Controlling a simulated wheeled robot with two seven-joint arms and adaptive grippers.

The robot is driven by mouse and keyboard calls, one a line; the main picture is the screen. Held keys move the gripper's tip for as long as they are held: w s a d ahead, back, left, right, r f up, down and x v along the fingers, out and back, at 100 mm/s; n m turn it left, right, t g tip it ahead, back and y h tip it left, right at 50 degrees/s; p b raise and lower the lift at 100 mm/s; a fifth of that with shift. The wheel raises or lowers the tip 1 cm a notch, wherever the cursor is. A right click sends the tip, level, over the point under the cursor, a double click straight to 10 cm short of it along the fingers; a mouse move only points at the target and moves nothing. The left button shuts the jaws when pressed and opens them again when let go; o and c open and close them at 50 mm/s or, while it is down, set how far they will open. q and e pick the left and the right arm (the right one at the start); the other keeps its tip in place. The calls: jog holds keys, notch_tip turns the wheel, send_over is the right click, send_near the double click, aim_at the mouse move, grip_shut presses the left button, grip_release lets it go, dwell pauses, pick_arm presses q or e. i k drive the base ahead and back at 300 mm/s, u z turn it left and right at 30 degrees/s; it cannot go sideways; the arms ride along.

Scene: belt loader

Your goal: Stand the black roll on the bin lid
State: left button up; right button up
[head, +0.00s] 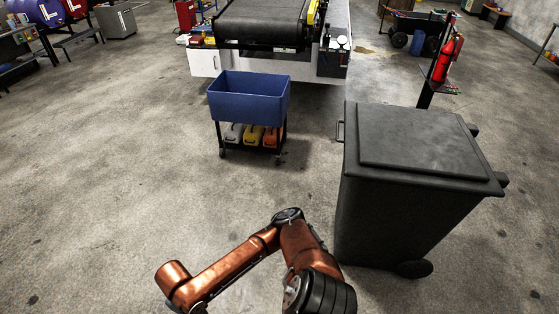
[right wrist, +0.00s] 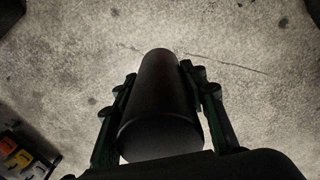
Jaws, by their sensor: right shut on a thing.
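The black roll (right wrist: 158,105) fills the middle of the right wrist view, a smooth dark cylinder. My right gripper (right wrist: 160,78) is shut on it, with one dark green finger along each side. Concrete floor shows behind the roll. In the head view, the bin lid (head: 425,140) is a flat black top with a raised panel, on a large black wheeled bin (head: 385,215) at the right. The lid is closed and its top is bare. An orange arm of mine is in front of the bin's left side. The roll and both grippers cannot be made out in the head view.
A fire extinguisher stand (head: 440,65) is behind the bin. The floor at left is clear.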

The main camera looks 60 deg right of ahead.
aim_at(388, 130)
jog(key=z, duration=0.9)
jog(key=i, duration=1.3)
jog(key=z, duration=1)
